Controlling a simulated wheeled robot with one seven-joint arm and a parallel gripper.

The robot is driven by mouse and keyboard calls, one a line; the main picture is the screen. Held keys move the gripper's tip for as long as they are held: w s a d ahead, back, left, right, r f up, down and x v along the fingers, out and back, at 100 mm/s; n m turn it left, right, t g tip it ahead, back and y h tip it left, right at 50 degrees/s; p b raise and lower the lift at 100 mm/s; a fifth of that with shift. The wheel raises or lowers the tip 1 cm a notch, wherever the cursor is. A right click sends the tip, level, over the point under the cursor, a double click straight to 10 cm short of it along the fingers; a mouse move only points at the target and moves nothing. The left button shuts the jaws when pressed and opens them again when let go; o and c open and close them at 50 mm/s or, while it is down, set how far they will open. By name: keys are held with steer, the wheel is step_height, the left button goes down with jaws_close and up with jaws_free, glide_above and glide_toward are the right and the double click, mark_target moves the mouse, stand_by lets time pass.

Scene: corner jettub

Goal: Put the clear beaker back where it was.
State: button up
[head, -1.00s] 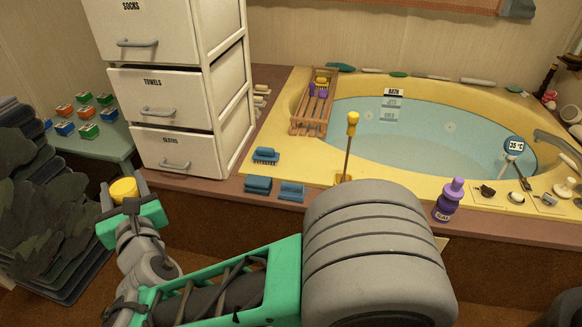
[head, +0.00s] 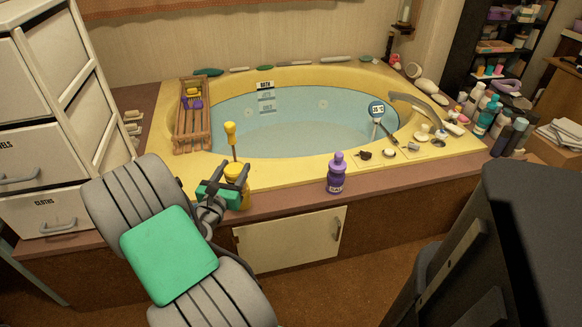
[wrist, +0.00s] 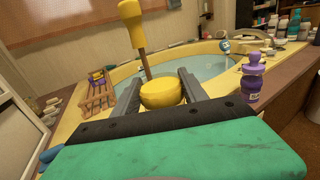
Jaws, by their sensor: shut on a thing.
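In the wrist view the yellow thing (wrist: 162,95) sits between the two grey fingers of my gripper (wrist: 160,88). I cannot make out a clear beaker in any view. Whether the held thing touches the rim or the tool is unclear.
A purple bottle (head: 336,174) stands on the front ledge right of my gripper. A wooden rack (head: 190,135) lies across the tub's left end. Taps (head: 420,104) and small items sit at the right. White drawers (head: 45,160) stand left. The ledge between gripper and bottle looks clear.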

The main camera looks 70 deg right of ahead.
steer(key=s+d+f+m+g, duration=0.2)
steer(key=s+d+m+g, duration=0.15)
steer(key=s+d, duration=0.4)
steer(key=s+d+r+g, duration=0.2)
steer(key=s+d+r, duration=0.1)
steer(key=d, duration=0.3)
steer(key=shift+y, duration=0.3)
steer(key=d+f+b, duration=0.2)
steer(key=d+f, duration=0.2)
steer(key=s+d+f+b, duration=0.1)
steer(key=d+f+b, duration=0.1)
steer(key=d+f, duration=0.2)
steer(key=s+d+f+b, duration=0.1)
steer(key=d+f, duration=0.3)
steer(key=d, duration=0.1)
steer(key=shift+d+f+b, duration=0.2)
steer(key=shift+f+b, duration=0.05)
steer(key=shift+b, duration=0.15)
steer(key=shift+s+r, duration=0.1)
